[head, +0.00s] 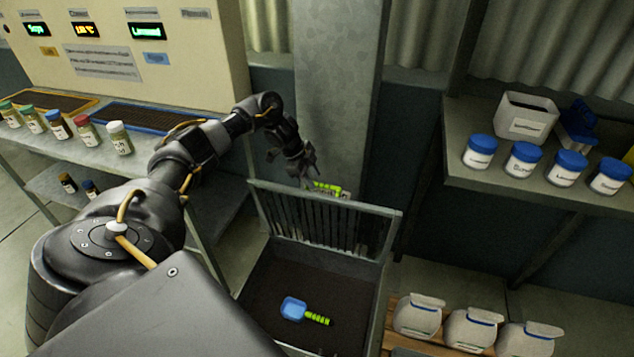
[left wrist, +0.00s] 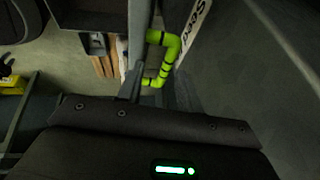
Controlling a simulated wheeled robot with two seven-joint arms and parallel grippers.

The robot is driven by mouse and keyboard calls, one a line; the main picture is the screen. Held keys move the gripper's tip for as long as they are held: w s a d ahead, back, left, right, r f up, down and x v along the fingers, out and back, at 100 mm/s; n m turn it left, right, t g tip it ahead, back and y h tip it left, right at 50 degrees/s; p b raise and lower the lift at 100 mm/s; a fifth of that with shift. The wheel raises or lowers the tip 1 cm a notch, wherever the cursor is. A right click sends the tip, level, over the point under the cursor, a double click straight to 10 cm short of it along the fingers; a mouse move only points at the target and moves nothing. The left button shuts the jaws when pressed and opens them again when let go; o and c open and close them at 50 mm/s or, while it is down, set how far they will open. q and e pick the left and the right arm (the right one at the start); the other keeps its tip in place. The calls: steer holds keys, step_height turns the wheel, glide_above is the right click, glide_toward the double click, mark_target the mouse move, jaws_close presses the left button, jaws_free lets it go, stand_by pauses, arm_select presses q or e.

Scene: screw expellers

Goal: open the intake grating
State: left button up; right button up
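The intake grating (head: 310,222) is a grey barred frame. In the head view it stands raised, nearly upright, at the back of the open intake box (head: 262,272). A bright green handle (head: 327,187) is at its top edge beside a small white label, and the handle also shows in the left wrist view (left wrist: 167,45). My left gripper (head: 308,168) is just above and left of the handle. Its fingers (left wrist: 160,85) look spread, with part of the handle showing between or just beyond them; contact is unclear. My right gripper is not in view.
A blue scoop with a green handle (head: 300,310) lies in the box. A grey post (head: 337,100) rises behind the grating. A shelf with blue-lidded jars (head: 523,160) is at the right, above white sacks (head: 470,328). Small jars (head: 88,130) line the left bench.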

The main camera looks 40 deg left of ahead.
arm_select(q)
steer(key=v, duration=0.4)
steer(key=shift+s+a+r, duration=0.1)
steer(key=shift+r, duration=0.25)
steer(key=shift+s+a+r, duration=0.15)
steer(key=shift+s+r, duration=0.1)
steer(key=shift+r, duration=0.35)
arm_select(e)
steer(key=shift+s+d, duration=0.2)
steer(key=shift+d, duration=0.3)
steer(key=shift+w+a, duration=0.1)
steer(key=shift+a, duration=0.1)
